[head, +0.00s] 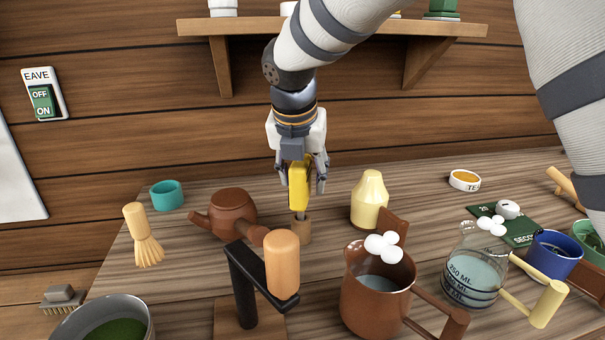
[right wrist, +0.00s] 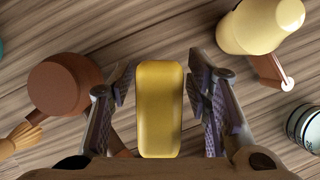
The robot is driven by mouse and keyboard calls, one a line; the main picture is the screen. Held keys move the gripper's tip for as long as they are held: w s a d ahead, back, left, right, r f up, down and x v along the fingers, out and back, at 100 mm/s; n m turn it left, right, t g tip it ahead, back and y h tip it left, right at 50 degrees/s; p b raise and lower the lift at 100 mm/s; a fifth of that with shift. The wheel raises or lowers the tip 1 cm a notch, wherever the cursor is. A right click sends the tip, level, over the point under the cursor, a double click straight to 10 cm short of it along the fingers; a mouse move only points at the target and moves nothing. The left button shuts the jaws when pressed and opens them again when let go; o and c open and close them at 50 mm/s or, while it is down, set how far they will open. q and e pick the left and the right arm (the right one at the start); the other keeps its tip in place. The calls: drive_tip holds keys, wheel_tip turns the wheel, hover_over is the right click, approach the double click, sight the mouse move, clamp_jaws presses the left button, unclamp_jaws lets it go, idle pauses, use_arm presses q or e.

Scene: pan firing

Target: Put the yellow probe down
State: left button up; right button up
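The yellow probe (head: 299,187) is upright above the table, its lower end at a small brown wooden cylinder (head: 299,230). I cannot tell whether the probe rests in or on that cylinder. My right gripper (head: 301,180) points down around the probe, one finger on each side. In the right wrist view the yellow block of the probe (right wrist: 160,108) lies between the finger pads (right wrist: 160,88), with a narrow gap on both sides, so the gripper is open. My left gripper is not in view.
A brown teapot (head: 233,212) stands left of the probe and a pale yellow bottle (head: 369,199) right of it. Nearer are a black stand with a wooden knob (head: 282,264) and a brown pot (head: 376,298). A glass beaker (head: 474,270) stands right. A shelf (head: 330,27) hangs above.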

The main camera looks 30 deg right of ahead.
drive_tip(key=v, duration=1.2)
drive_tip(key=shift+r, duration=0.1)
